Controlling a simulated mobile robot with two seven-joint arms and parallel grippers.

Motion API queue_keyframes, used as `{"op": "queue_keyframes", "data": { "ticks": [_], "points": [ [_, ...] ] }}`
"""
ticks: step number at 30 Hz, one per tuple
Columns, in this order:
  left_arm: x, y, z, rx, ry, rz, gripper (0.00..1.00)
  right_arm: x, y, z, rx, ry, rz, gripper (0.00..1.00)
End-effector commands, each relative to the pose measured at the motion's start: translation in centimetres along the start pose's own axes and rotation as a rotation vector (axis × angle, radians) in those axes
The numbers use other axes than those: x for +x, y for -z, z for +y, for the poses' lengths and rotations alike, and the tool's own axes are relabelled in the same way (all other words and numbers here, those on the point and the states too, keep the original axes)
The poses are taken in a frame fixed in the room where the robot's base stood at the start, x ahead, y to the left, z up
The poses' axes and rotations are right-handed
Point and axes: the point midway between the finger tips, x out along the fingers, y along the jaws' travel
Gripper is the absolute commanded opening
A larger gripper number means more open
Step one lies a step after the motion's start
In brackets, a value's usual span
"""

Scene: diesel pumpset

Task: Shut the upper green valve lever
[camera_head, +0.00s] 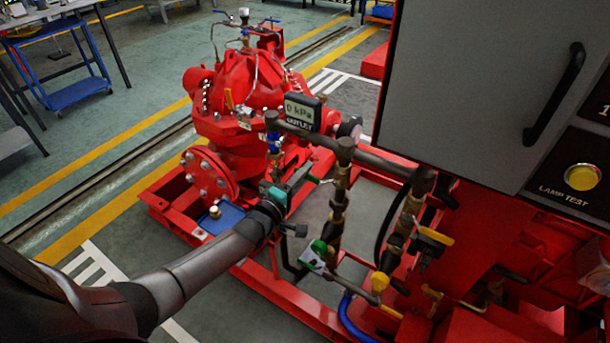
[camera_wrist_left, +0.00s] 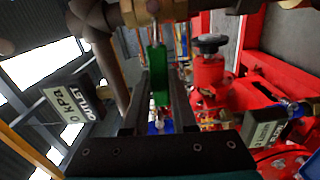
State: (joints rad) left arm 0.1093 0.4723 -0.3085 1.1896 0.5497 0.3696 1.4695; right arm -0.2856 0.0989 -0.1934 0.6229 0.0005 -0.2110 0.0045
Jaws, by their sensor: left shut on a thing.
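The upper green valve lever (camera_head: 313,179) sticks out to the left from the brass valve on the upright pipe, below the outlet gauge. My left gripper (camera_head: 297,181) is at its free end. In the left wrist view the green lever (camera_wrist_left: 159,75) lies between the two dark fingers of my left gripper (camera_wrist_left: 160,88), which is shut on it. The brass valve body (camera_wrist_left: 140,12) shows at the top of that view. A lower green lever (camera_head: 318,247) sits further down the same pipework, apart from the gripper. My right gripper is not in view.
The outlet gauge (camera_head: 301,112) reads 0 kPa, above the gripper. A yellow-handled valve (camera_head: 436,237) and a grey cabinet (camera_head: 470,90) stand to the right. The red pump (camera_head: 245,90) is behind. Open floor lies left of the red base frame.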

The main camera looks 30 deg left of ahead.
Motion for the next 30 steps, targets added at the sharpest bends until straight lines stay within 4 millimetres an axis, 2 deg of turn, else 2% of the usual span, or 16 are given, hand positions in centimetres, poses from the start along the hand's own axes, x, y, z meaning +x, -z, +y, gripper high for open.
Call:
{"op": "queue_keyframes", "data": {
  "ticks": [6,18,19,26,30],
  "points": [
    [-0.05,-0.04,-0.42,-0.037,0.004,-0.001,0.0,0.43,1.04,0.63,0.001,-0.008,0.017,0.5],
    [-0.05,-0.08,-0.41,-0.039,0.004,-0.002,0.0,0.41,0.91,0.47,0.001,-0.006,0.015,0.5],
    [-0.05,-0.08,-0.41,-0.039,0.004,-0.002,0.28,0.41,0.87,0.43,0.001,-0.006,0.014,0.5],
    [-0.03,-0.08,-0.37,-0.039,0.002,-0.002,0.54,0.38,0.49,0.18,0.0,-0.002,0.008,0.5],
    [-0.02,-0.07,-0.34,-0.039,0.002,-0.001,0.55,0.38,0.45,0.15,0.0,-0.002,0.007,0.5]
  ]
}}
